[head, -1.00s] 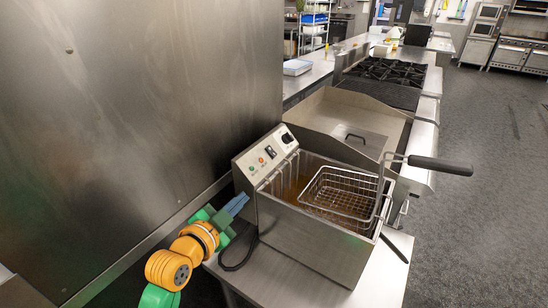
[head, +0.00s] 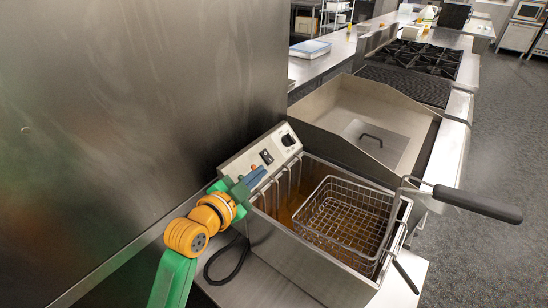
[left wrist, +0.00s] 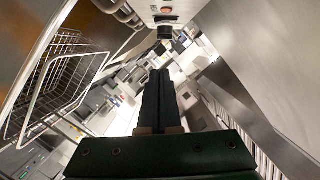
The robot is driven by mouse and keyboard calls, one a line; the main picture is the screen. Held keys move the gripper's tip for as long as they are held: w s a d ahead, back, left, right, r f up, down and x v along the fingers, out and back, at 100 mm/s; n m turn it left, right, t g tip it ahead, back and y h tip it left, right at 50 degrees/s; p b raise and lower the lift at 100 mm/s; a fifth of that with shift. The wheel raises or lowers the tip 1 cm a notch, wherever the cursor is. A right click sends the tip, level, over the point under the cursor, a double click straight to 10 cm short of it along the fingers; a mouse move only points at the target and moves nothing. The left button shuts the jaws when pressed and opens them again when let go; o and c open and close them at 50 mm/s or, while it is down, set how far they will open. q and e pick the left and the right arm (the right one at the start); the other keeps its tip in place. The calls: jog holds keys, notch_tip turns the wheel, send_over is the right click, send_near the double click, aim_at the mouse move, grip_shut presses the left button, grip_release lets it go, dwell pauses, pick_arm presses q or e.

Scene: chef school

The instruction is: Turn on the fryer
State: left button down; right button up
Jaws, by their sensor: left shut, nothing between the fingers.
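The fryer (head: 305,262) is a steel box with a wire basket (head: 345,215) in it. Its sloped control panel (head: 240,160) carries a black switch (head: 267,157), a black knob (head: 288,139) and small indicator lights. My left gripper (head: 258,176) is shut and empty, with its blue fingertips at the lower edge of the panel, just below the switch, hiding part of the panel. Whether they touch it I cannot tell. In the left wrist view, my shut fingers (left wrist: 160,85) point toward a black switch-like part and a reddish light at the top. My right gripper is out of view.
A tall steel wall (head: 120,110) stands close on the left. Behind the fryer are a flat steel griddle (head: 385,125) and a burner stove (head: 418,62). The basket's black handle (head: 477,203) juts out to the right. A black cable (head: 225,262) lies beside the fryer.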

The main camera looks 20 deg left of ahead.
pick_arm(q)
send_over(269, 175)
jog(key=f, duration=0.2)
jog(key=d+f, duration=0.1)
jog(key=f, duration=0.1)
jog(key=shift+s+p, duration=0.1)
jog(key=shift+p, duration=0.2)
jog(key=shift+a+f, duration=0.45)
jog(key=shift+a, duration=0.15)
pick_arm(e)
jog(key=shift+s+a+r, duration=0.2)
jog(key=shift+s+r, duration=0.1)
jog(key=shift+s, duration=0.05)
pick_arm(q)
jog(key=shift+d, duration=0.1)
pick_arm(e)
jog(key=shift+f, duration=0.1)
